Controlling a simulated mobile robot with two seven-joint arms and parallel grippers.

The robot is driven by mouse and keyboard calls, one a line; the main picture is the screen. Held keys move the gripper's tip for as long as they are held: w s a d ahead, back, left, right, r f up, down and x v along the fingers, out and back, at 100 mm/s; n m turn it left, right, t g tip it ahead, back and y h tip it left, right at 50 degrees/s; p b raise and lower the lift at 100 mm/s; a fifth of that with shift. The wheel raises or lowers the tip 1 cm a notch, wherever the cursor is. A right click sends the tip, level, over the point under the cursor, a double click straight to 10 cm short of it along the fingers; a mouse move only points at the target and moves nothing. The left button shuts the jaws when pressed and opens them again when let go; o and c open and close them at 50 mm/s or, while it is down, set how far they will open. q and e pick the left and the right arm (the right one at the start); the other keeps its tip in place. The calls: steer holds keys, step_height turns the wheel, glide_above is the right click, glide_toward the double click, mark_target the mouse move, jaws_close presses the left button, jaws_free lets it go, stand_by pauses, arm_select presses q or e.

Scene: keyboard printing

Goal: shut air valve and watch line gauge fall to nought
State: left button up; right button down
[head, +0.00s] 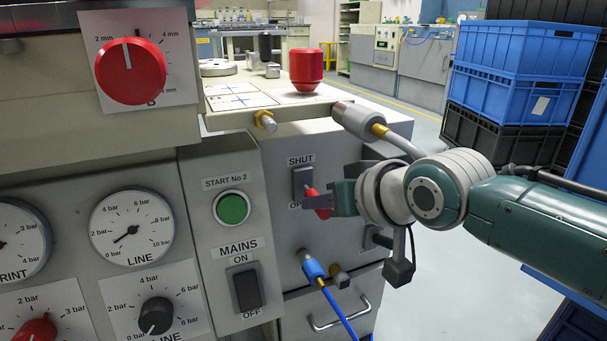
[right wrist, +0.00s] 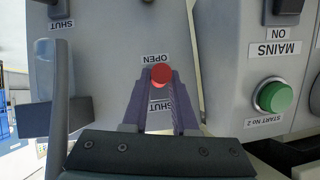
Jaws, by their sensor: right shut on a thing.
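The air valve (head: 303,181) is on the grey side panel, with a SHUT label above it and a partly hidden OPEN label below. Its red handle (head: 317,205) slants down toward OPEN. My right gripper (head: 322,199) is shut on the red handle. In the right wrist view, upside down, the red handle end (right wrist: 160,75) sits between the fingertips (right wrist: 160,84), next to the OPEN label. The LINE gauge (head: 132,238) has its needle pointing lower left, low on the scale between 0 and 2 bar. My left gripper is not in view.
Left of the valve are the green START button (head: 231,208) and the MAINS switch (head: 246,287). A blue hose (head: 338,313) hangs below the valve. A grey pipe fitting (head: 357,119) juts out above my gripper. Blue crates (head: 528,50) are stacked at right.

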steer(key=shift+r, duration=0.1)
stand_by(0.5)
steer(key=c, duration=0.7)
jaws_free()
steer(key=shift+r+p, duration=0.15)
steer(key=shift+p, duration=0.2)
steer(key=p+v, duration=0.8)
steer(key=v, duration=0.1)
steer(key=shift+s+d+r, duration=0.15)
steer(key=shift+s+r, duration=0.1)
steer(key=shift+r, duration=0.05)
